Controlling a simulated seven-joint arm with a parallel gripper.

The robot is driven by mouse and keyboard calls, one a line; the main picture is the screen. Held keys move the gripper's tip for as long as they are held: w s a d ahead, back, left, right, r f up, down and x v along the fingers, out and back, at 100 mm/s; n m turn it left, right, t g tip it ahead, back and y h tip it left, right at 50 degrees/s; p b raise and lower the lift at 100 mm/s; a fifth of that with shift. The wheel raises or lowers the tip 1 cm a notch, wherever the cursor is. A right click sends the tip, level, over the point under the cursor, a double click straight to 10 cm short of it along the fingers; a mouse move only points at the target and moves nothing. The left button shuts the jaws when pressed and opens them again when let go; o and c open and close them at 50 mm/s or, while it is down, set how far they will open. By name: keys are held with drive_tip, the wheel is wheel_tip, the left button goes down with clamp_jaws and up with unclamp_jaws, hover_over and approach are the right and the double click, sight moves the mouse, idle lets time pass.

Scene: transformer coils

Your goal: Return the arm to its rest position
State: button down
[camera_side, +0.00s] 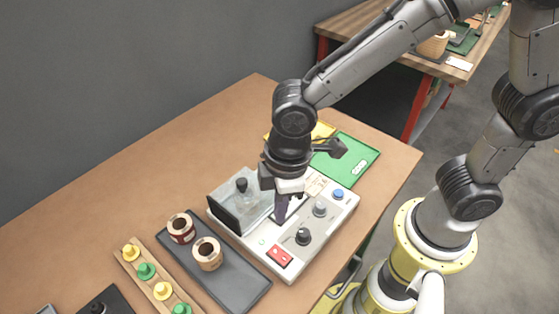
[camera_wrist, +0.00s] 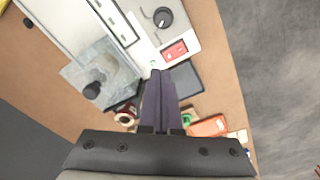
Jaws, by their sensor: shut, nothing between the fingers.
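My gripper (camera_side: 281,212) is shut and empty, pointing down above the test panel. In the wrist view its two dark fingers (camera_wrist: 160,75) are together, with nothing between them. The white test panel (camera_side: 262,262) has a red switch (camera_side: 279,256), dark knobs and a blue knob (camera_side: 338,194). The panel's red switch (camera_wrist: 175,50) also shows in the wrist view. My arm reaches in from the right and hides part of the panel. The clear cover (camera_side: 240,195) with a dark knob stands at the panel's left side; I cannot tell whether anything is under it.
A dark tray (camera_side: 240,291) holds two coils, one with a red band (camera_side: 181,228) and one tan (camera_side: 207,254). A wooden rack (camera_side: 130,268) with yellow and green pegs is at front left. A green mat (camera_side: 355,160) lies behind the panel. The table's left back is bare.

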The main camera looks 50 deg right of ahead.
drive_tip(key=d+r+m+t, duration=0.4)
drive_tip(key=d+r+m, duration=0.2)
drive_tip(key=d+r, duration=0.8)
drive_tip(key=s+d+f+m+t, duration=0.1)
drive_tip(key=s+d+m, duration=0.3)
drive_tip(key=s+d, duration=0.3)
drive_tip(key=shift+s+f+m+h, duration=0.15)
drive_tip(key=shift+s+m+h, duration=0.2)
drive_tip(key=shift+s, duration=0.35)
drive_tip(key=shift+d, duration=0.1)
